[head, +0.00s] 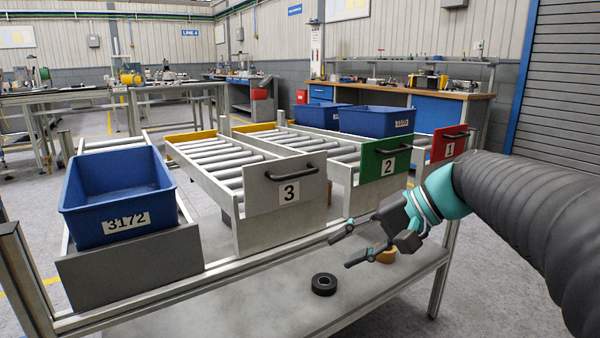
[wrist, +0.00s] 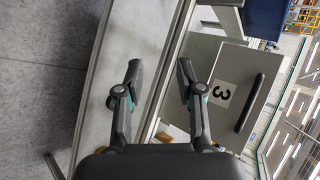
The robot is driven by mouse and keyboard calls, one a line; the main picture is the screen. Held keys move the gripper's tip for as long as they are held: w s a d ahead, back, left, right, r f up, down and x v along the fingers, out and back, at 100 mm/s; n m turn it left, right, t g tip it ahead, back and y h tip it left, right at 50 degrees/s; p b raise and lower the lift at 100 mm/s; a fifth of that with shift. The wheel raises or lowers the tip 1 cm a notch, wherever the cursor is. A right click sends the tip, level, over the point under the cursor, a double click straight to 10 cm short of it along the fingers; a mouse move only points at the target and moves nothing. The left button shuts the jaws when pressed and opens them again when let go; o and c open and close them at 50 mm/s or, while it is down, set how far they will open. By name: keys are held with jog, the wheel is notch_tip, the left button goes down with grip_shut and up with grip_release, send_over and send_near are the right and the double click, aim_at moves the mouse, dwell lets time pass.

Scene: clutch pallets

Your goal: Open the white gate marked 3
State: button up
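The white gate marked 3 (head: 262,222) stands upright across the near end of an empty roller lane in the head view. Its black bar handle (head: 289,173) is near the top edge, above the number plate. In the wrist view the gate (wrist: 232,66) and its handle (wrist: 250,102) lie right of my fingers. My gripper (head: 339,251) is open and empty, in front of the rack and to the right of and lower than the handle. It also shows open in the wrist view (wrist: 158,68). Nothing touches the handle.
Left of the lane sits a blue bin marked 3172 (head: 120,190) behind a plain grey panel (head: 130,268). Right are a green gate 2 (head: 372,168) and a red gate 1 (head: 438,150), with blue bins behind. Black tape (head: 324,284) and tan tape (head: 386,257) lie on the lower shelf (head: 250,308).

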aim_at(302, 175)
jog(key=w+d+r+y, duration=0.5)
jog(key=w+r+y, duration=0.1)
jog(key=w+r, duration=0.4)
jog(key=p+x, duration=0.1)
jog(key=x, duration=1.3)
jog(key=shift+w, duration=0.1)
grip_shut()
